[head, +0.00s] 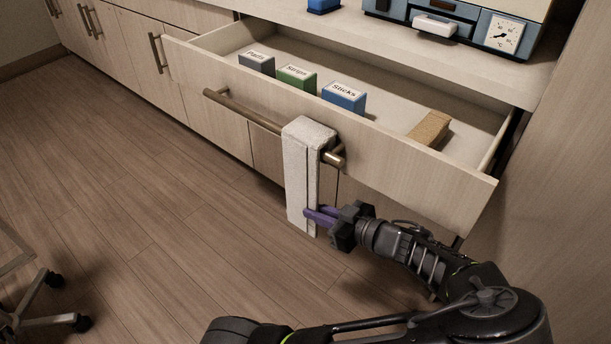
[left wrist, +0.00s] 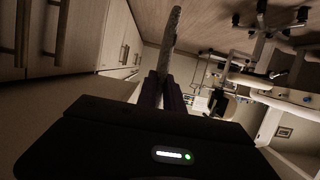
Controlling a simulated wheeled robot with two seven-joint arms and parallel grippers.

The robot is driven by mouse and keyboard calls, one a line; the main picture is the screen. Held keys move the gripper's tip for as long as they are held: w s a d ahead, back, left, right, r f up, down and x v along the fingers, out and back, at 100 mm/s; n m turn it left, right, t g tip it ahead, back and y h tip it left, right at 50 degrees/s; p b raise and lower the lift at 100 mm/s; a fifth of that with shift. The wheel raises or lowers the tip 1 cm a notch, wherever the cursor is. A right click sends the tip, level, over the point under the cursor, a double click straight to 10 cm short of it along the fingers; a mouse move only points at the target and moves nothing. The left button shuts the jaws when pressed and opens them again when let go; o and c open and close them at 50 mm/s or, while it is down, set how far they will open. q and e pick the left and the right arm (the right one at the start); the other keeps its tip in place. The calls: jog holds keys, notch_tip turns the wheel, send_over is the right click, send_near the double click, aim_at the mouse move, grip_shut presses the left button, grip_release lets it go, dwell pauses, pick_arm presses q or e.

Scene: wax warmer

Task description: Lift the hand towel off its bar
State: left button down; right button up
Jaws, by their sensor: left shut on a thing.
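The pale hand towel (head: 299,165) hangs folded over the bar (head: 240,108) on the front of the open drawer, near the bar's right end. Its top still lies over the bar and its length hangs down below. My left gripper (head: 309,214) has its purple fingers shut on the towel's lower part, at its right edge. In the left wrist view the towel (left wrist: 172,36) shows as a narrow grey strip seen edge-on between the fingers (left wrist: 163,88). My right gripper is not in view.
The open drawer (head: 440,170) holds a grey box (head: 257,63), a green box (head: 296,77), a blue box (head: 343,96) and a tan block (head: 429,129). The warmer (head: 470,28) stands on the counter above. A wheeled chair or cart base (head: 40,300) is at lower left. The floor between is clear.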

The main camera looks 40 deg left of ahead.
aim_at(318, 189)
pick_arm(q)
jog(key=shift+r, duration=0.25)
dwell(0.3)
jog(key=shift+r+p, duration=3)
jog(key=shift+r, duration=0.85)
jog(key=shift+s, duration=0.1)
jog(key=s+p, duration=0.1)
jog(key=s, duration=0.6)
jog(key=shift+s, duration=0.4)
jog(key=shift+d+f, duration=0.1)
